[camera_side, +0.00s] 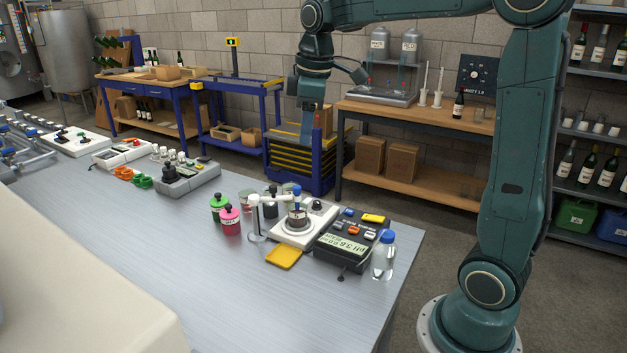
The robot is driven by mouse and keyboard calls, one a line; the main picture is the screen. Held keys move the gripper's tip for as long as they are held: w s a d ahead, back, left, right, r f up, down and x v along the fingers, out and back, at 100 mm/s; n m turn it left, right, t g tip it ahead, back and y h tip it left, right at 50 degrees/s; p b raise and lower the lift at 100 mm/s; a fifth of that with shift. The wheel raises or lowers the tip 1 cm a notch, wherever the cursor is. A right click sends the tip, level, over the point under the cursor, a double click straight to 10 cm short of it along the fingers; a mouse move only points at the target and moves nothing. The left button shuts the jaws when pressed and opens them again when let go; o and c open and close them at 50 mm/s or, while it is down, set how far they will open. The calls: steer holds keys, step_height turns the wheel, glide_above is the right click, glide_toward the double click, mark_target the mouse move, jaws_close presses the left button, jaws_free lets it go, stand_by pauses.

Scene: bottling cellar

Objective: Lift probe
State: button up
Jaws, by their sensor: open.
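The probe (297,193) has a blue top and stands upright, held by the white arm of a small stand (256,218). Its lower end goes down into a small vessel (298,221) on a white stirrer-like unit (329,212). The tip is too small to make out. My gripper (311,140) points down and is open and empty. In the picture it hangs above the probe, clear of it, in front of the yellow and blue drawer cabinet.
A pH meter (347,241) sits right of the stand, with a blue-capped clear bottle (384,256) beside it. Green (218,207) and pink (230,220) bottles stand left. A yellow tray (284,257) lies in front.

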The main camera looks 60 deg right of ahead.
mark_target(297, 186)
steer(key=w+d+f+n+g, duration=0.2)
steer(key=w+d+f, duration=0.4)
steer(key=w+d, duration=0.3)
steer(key=shift+d+f+n, duration=0.15)
steer(key=shift+d+n, duration=0.05)
steer(key=shift+n, duration=0.4)
step_height(297, 186, down, 14)
steer(key=shift+r, duration=0.1)
steer(key=shift+c, duration=0.4)
